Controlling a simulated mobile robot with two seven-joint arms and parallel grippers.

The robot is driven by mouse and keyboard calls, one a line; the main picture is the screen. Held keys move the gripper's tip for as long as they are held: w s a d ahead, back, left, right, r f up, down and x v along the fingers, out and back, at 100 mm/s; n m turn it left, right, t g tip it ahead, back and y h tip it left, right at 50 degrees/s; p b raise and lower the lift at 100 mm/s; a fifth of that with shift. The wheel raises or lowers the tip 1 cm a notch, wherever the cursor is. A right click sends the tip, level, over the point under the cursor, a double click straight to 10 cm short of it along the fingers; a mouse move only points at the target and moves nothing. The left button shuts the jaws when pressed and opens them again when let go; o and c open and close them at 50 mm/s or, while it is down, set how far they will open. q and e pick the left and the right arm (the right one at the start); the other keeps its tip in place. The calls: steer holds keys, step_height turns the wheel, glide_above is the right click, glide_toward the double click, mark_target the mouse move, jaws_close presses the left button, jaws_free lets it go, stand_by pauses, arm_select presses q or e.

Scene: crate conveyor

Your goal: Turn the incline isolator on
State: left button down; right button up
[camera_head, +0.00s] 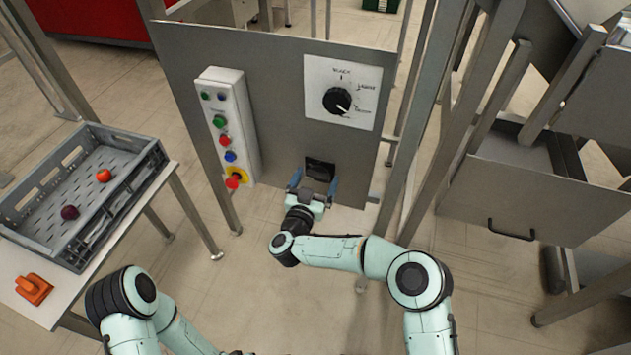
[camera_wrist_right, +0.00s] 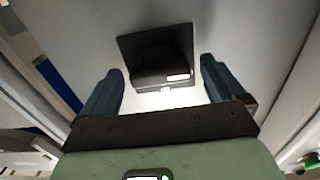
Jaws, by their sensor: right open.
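A black square unit (camera_head: 320,168), which looks like the isolator, is set low on the grey panel (camera_head: 275,100). In the right wrist view, this black unit (camera_wrist_right: 158,55) has a dark rounded part and a small white label at its lower edge. My right gripper (camera_head: 314,181) is open just in front of it, with one blue finger to each side. The right wrist view shows the gripper (camera_wrist_right: 160,75) empty, with the unit between and beyond the fingertips. I cannot tell whether they touch it, or its switch position. My left arm shows at lower left; its gripper is out of view.
Above the unit is a large black rotary knob (camera_head: 337,101) on a white plate. A button box (camera_head: 228,130) with a red emergency stop (camera_head: 233,181) is at the panel's left. A grey crate (camera_head: 130,197) holding two round items stands on a table at left.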

steer(key=c, duration=1.1)
steer(key=shift+o, duration=0.3)
